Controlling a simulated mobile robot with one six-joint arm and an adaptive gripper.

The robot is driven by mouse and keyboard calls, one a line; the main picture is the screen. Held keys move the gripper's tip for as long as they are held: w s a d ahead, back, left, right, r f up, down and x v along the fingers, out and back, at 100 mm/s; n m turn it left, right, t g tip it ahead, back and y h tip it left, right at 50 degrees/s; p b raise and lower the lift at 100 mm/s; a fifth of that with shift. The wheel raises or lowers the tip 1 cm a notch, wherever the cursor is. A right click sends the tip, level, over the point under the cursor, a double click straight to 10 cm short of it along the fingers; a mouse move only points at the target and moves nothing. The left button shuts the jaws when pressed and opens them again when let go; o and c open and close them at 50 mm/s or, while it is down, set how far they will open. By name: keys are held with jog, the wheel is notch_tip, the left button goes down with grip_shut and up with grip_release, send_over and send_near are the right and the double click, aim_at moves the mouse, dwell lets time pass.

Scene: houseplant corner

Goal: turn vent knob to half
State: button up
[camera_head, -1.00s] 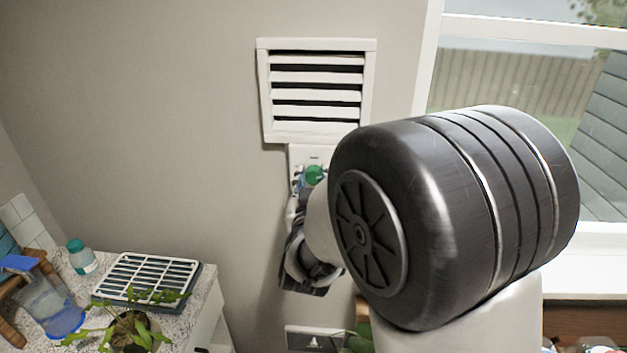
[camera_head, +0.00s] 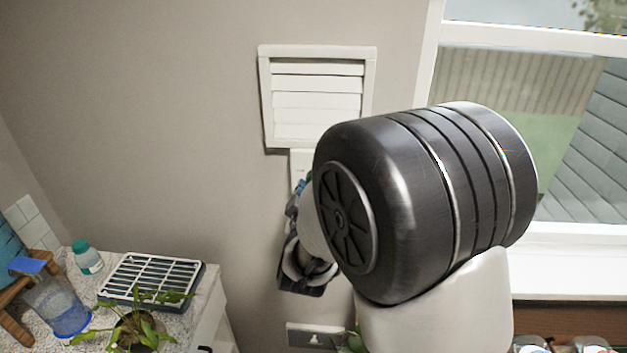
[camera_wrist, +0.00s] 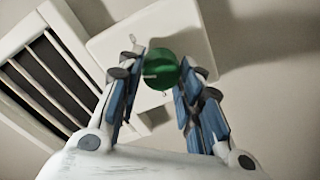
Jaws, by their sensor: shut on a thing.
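The green vent knob (camera_wrist: 160,69) sits on a white wall plate (camera_wrist: 112,45) with small marks around it. A pale line on the knob points left in the wrist view. My gripper (camera_wrist: 162,72) is shut on the knob, one blue-padded finger on each side. In the head view my arm hides most of the knob and part of the plate. The white louvred vent (camera_head: 317,97) is on the wall above the plate. Its slats look nearly flat from the head view, with only thin dark lines between them; the wrist view shows dark gaps.
A window (camera_head: 520,110) is to the right of the vent. At lower left, a counter holds a bottle (camera_head: 87,258), a rack (camera_head: 152,278), a jug (camera_head: 60,303) and a plant (camera_head: 137,328). A wall socket (camera_head: 313,337) is below my gripper.

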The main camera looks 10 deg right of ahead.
jog(key=n+p, duration=0.2)
jog(key=n, duration=0.2)
jog(key=shift+n, duration=0.3)
dwell(0.3)
jog(key=o, duration=1.1)
jog(key=v, duration=0.7)
jog(key=shift+s+a, duration=0.2)
